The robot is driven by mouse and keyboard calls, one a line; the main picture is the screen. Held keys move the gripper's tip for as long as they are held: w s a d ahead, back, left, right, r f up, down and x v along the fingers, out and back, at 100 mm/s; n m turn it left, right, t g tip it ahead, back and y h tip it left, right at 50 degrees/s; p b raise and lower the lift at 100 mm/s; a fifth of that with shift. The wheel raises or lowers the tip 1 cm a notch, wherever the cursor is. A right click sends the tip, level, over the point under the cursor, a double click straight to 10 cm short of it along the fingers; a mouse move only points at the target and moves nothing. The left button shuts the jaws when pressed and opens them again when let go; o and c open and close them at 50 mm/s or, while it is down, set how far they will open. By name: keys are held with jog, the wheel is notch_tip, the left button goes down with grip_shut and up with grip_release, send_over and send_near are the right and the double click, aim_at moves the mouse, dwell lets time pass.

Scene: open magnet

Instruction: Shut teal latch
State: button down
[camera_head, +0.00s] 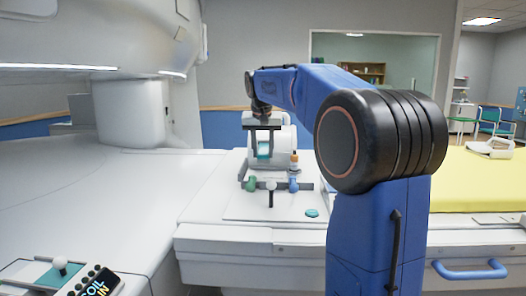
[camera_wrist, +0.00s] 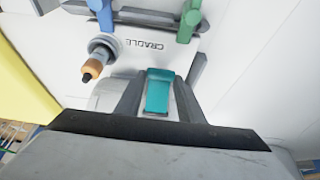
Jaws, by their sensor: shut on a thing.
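The teal latch (camera_head: 264,151) is a small upright tab at the front of a white, rounded coil unit (camera_head: 286,148) on the patient table. In the wrist view the teal latch (camera_wrist: 158,90) lies between my two dark fingers. My gripper (camera_head: 264,148) points down over the unit and is shut on the latch; it also shows in the wrist view (camera_wrist: 158,98). Part of the unit is hidden behind my gripper and fingers, and I cannot tell whether the latch is fully closed.
A green clamp (camera_head: 250,184) and a blue clamp (camera_head: 294,184) stand on a dark rail before the unit. An orange-tipped plug (camera_head: 295,160) stands at its right. A teal disc (camera_head: 312,212) lies on the white board. A yellow mattress (camera_head: 470,180) lies right; the magnet (camera_head: 90,40) overhangs left.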

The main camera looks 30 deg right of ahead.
aim_at(263, 154)
jog(key=shift+f, duration=0.1)
jog(key=shift+w+f+t+h, duration=0.1)
jog(key=shift+f+t+h, duration=0.5)
jog(key=shift+t, duration=0.5)
jog(key=shift+w+d+f+t+h, duration=0.2)
jog(key=shift+w+f+t+h, duration=0.1)
jog(key=shift+t+h, duration=0.4)
jog(key=shift+w+d+f+t+h, duration=0.25)
jog(key=shift+t+h, duration=0.25)
jog(key=shift+t, duration=0.4)
jog(key=shift+f, duration=0.1)
jog(key=c, duration=1.2)
grip_release()
jog(key=v, duration=1.7)
jog(key=shift+s+a+f, duration=0.1)
jog(key=shift+s+a, duration=0.05)
jog(key=shift+s, duration=0.1)
